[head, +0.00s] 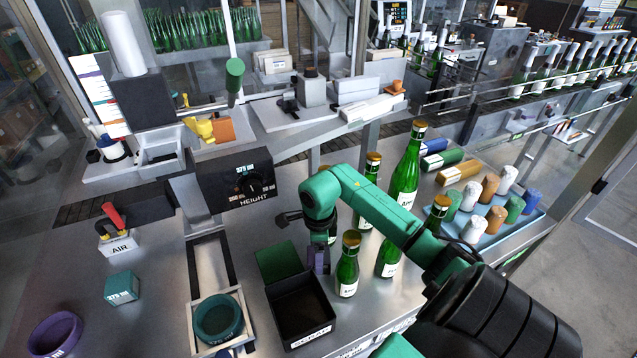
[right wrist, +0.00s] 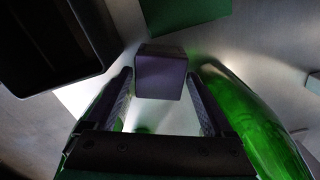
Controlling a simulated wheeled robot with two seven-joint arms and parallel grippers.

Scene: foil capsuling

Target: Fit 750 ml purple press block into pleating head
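A small purple block (head: 318,260) stands beside the black bin, below my right arm; it shows as a dark purple cube in the right wrist view (right wrist: 161,74). My right gripper (right wrist: 162,92) is open, its two fingers apart with the block between and just beyond their tips. I cannot tell whether they touch it. In the head view my wrist hides that gripper. A purple ring (head: 55,333) lies at the lower left. A teal ring (head: 218,318) sits in a pale square holder on a rail; I cannot tell if this is the pleating head. My left gripper is not in view.
The black bin (head: 301,309) and several green bottles (head: 347,270) crowd the block. A teal 375 ml block (head: 122,288), red-levered AIR valve (head: 114,218) and HEIGHT dial box (head: 238,183) stand left. Foil capsules (head: 490,187) fill a blue tray at right.

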